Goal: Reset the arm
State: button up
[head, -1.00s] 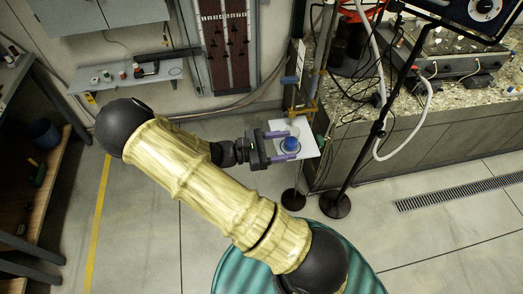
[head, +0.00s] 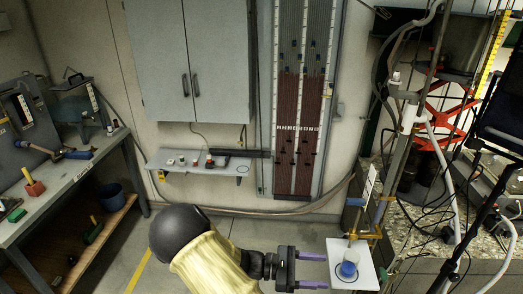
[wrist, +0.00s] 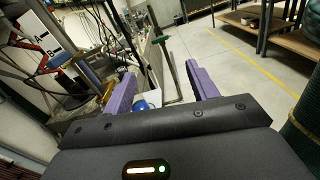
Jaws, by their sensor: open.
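My arm reaches in from the bottom of the head view, its upper part wrapped in a yellowish cover. My gripper (head: 313,271) is open, with its two purple fingers apart and nothing between them. The fingers also show apart in the wrist view (wrist: 165,88). Just beyond the fingertips in the head view, a blue-and-white cup (head: 347,269) stands on a small white platform (head: 366,258). In the wrist view part of the blue cup (wrist: 143,105) shows near the left finger, mostly hidden by the gripper body.
A granite counter (head: 418,222) with stands, hoses and a red jack (head: 447,112) is at the right. A wall shelf (head: 200,166) holds small items below a grey cabinet (head: 190,60). A workbench (head: 78,168) stands at the left. Floor between is clear.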

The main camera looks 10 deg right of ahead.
jog(key=s+a+f+m+y, duration=0.1)
jog(key=s+f+m+y, duration=0.1)
jog(key=s+m+y, duration=0.65)
jog(key=w+a+r+m+t+y, duration=0.3)
jog(key=a+r+m+t+y, duration=0.1)
jog(key=r+t+y, duration=0.3)
jog(key=shift+a+r+m+y, duration=0.15)
jog(key=shift+r+m+y, duration=0.45)
jog(key=shift+y, duration=0.35)
jog(key=shift+w, duration=0.1)
jog(key=shift+c, duration=0.2)
